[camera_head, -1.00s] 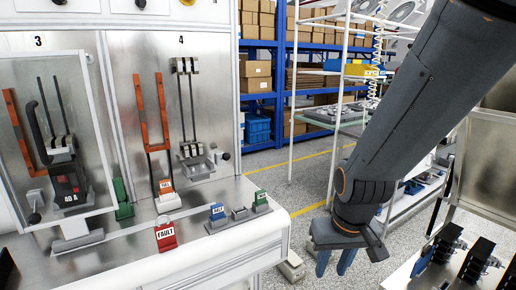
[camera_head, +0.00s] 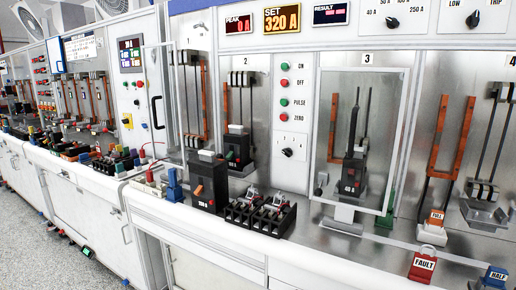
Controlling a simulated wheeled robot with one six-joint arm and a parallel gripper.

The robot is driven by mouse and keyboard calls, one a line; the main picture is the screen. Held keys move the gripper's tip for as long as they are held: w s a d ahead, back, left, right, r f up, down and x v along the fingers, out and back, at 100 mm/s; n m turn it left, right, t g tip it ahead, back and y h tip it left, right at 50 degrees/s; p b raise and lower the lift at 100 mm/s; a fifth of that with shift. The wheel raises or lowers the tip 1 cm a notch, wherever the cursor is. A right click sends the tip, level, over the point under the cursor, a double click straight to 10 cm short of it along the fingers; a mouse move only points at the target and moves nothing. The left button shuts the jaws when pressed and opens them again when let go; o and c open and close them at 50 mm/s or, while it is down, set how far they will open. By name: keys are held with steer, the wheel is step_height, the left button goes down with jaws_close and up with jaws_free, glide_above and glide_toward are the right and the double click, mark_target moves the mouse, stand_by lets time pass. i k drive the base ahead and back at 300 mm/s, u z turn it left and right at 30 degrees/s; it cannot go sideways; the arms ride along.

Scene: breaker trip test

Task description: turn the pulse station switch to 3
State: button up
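A small selector switch (camera_head: 288,152) with a dark knob sits on a light plate, low on the steel panel between bays 2 and 3. It is below the ON, OFF, PULSE and ZERO buttons (camera_head: 284,91). I take this to be the pulse station switch; its markings are too small to read, and I cannot tell its setting. My gripper is not in view now.
Displays above read PEAK 0 A and SET 320 A (camera_head: 282,18). Bay 3 has a clear door (camera_head: 366,75) in front of a 40 A breaker (camera_head: 351,178). A red FAULT tag (camera_head: 422,266) is at right.

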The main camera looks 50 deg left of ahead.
mark_target(288, 153)
steer(key=u, duration=1.8)
